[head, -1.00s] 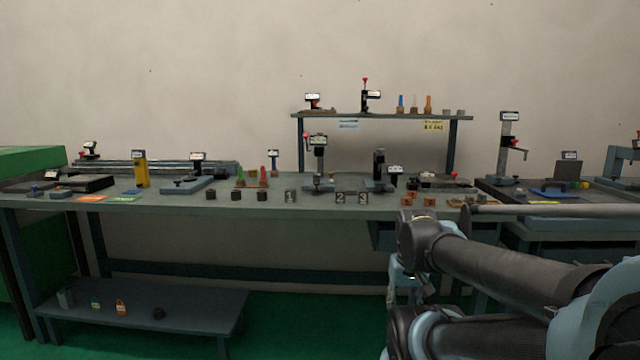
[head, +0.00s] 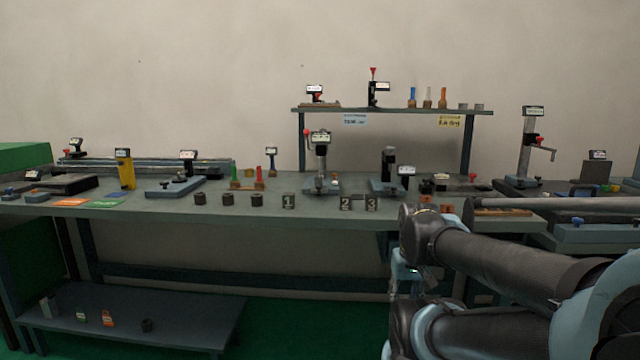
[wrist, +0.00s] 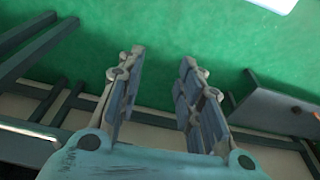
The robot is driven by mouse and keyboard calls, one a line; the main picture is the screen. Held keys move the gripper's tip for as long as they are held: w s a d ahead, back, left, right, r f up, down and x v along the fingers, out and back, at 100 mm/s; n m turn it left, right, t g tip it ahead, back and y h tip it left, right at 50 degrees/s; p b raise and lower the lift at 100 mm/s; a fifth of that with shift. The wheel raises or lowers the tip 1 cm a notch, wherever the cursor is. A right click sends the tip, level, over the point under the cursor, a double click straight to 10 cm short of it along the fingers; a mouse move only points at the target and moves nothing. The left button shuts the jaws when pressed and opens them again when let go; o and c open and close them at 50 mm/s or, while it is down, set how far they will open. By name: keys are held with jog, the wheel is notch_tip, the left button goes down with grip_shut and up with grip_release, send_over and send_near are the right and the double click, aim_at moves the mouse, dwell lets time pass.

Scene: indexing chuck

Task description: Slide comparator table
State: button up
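Several gauge stands with small displays stand on the long workbench (head: 150,208); I cannot tell for sure which is the comparator. One with a red knob and a grey base (head: 320,184) is near the middle. A dark post stand (head: 388,172) is just right of it. A low blue-grey plate stand (head: 176,187) is left of centre, and a tall stand with a crank (head: 529,145) is at the right. My gripper (wrist: 162,56) is open and empty over the green floor, apart from all of them. In the head view it is mostly hidden beside my arm.
Number blocks (head: 289,201) and dark small cylinders (head: 228,200) line the bench's front edge. A raised shelf (head: 400,109) stands at the back. A low shelf (head: 190,325) with small items is below left. Green floor (head: 300,325) lies under the bench.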

jog(key=shift+w+d, duration=0.1)
jog(key=shift+w, duration=0.2)
jog(key=shift+o, duration=0.7)
notch_tip(320, 180, up, 36)
jog(key=f+n+t+y, duration=0.1)
jog(key=n+y, duration=0.2)
jog(key=n, duration=0.5)
send_over(319, 187)
jog(key=s+d, duration=0.4)
jog(key=d, duration=0.1)
jog(key=x, duration=1.6)
jog(key=shift+a+f, duration=0.25)
grip_shut()
